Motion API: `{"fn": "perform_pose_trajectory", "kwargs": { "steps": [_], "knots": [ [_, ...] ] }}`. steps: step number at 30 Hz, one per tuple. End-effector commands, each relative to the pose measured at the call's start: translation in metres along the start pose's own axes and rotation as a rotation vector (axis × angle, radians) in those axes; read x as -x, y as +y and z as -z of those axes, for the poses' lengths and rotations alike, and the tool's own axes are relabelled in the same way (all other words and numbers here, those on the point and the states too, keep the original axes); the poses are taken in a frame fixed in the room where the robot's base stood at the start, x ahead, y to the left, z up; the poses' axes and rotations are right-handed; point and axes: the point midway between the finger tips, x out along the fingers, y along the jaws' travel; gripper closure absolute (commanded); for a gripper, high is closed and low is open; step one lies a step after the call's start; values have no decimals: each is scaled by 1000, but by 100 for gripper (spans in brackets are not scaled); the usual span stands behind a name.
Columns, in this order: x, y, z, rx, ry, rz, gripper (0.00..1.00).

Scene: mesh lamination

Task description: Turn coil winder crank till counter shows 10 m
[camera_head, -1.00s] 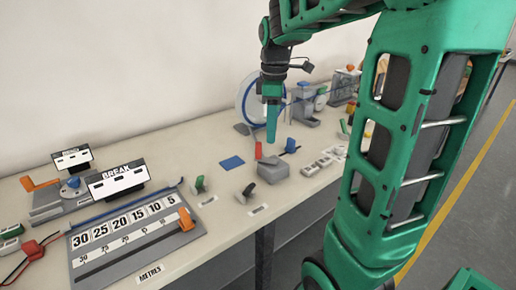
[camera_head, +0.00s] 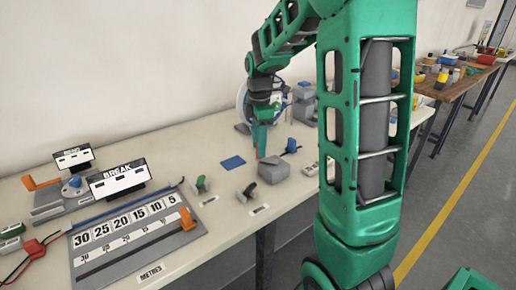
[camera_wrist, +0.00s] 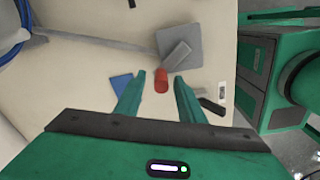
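A grey block (camera_head: 274,170) on the bench carries what looks like the crank: in the wrist view, a light grey bar (camera_wrist: 174,56) with a red cylindrical grip (camera_wrist: 161,79) at its end. My gripper (camera_head: 259,154) points down at this block. In the wrist view my gripper (camera_wrist: 160,84) is open, with one green finger on each side of the red grip and the grip near the fingertips. I cannot tell whether either finger touches it. A clear reel with blue coil (camera_head: 241,104) stands behind; the wrist view shows some blue coil (camera_wrist: 12,38). I can read no counter value.
A metres scale board (camera_head: 131,243) marked 30 to 5 has an orange slider (camera_head: 187,219) at its right end. A BREAK sign (camera_head: 117,180), a blue square (camera_head: 233,162), a green knob (camera_head: 201,184) and a black knob (camera_head: 249,190) are on the bench.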

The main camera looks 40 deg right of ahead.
Motion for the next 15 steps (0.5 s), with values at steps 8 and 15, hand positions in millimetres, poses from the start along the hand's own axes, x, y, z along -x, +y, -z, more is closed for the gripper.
{"fn": "perform_pose_trajectory", "kwargs": {
  "steps": [8, 15],
  "knots": [
    [-15, 0, 0, -1, 0, 0, 64],
    [-15, 0, 0, -1, 0, 0, 69]
  ]
}}
